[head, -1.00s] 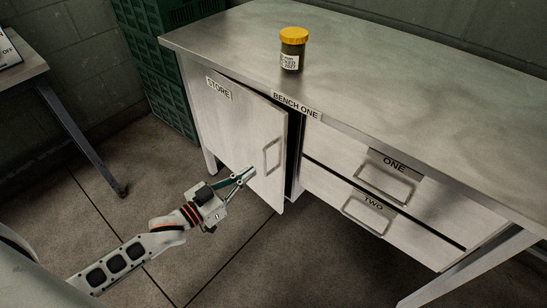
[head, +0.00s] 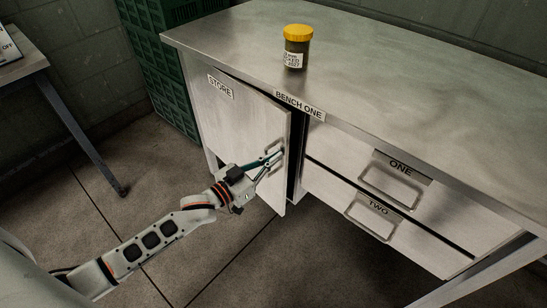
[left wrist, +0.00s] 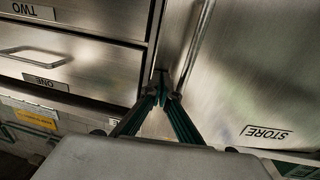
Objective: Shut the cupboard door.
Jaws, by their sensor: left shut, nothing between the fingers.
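The cupboard door (head: 235,130), a flat metal panel labelled STORE, stands slightly ajar on the left of the bench. A dark gap shows along its right edge. Its bar handle (head: 268,160) is near that edge, partly behind my gripper. My left gripper (head: 281,153) is shut and empty, its tips at the door's handle side; I cannot tell if they touch. In the left wrist view, the fingers (left wrist: 166,92) meet near the end of the handle (left wrist: 198,45), with the door (left wrist: 255,70) on the right. My right gripper is not in view.
A jar with a yellow lid (head: 295,48) stands on the bench top (head: 400,80). Drawers ONE (head: 420,180) and TWO (head: 405,220) are right of the door. Green crates (head: 165,80) stand behind left, a table (head: 30,75) at far left. The floor before the door is clear.

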